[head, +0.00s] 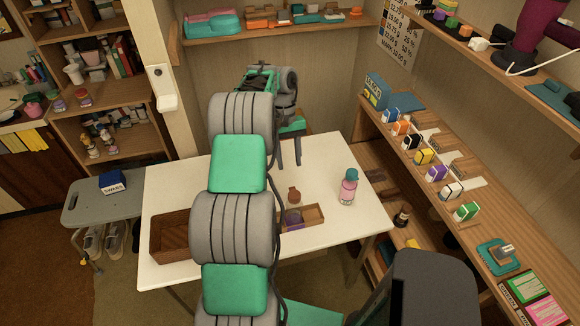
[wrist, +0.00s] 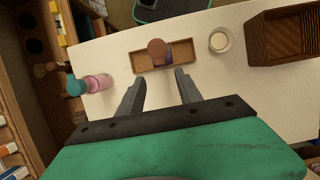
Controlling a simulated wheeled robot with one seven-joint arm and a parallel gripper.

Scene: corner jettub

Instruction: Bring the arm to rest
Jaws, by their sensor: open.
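My gripper (head: 288,160) is at the end of my arm, stretched out above the far part of the white table (head: 326,155). In the wrist view my gripper (wrist: 158,85) has its two fingers spread apart with nothing between them. The fingers point toward the table, apart from the things on it. My arm's links cross the middle of the head view and hide part of the table.
A round cream-coloured thing (wrist: 220,40) shows in the wrist view. Loaded shelves (head: 450,190) line the right.

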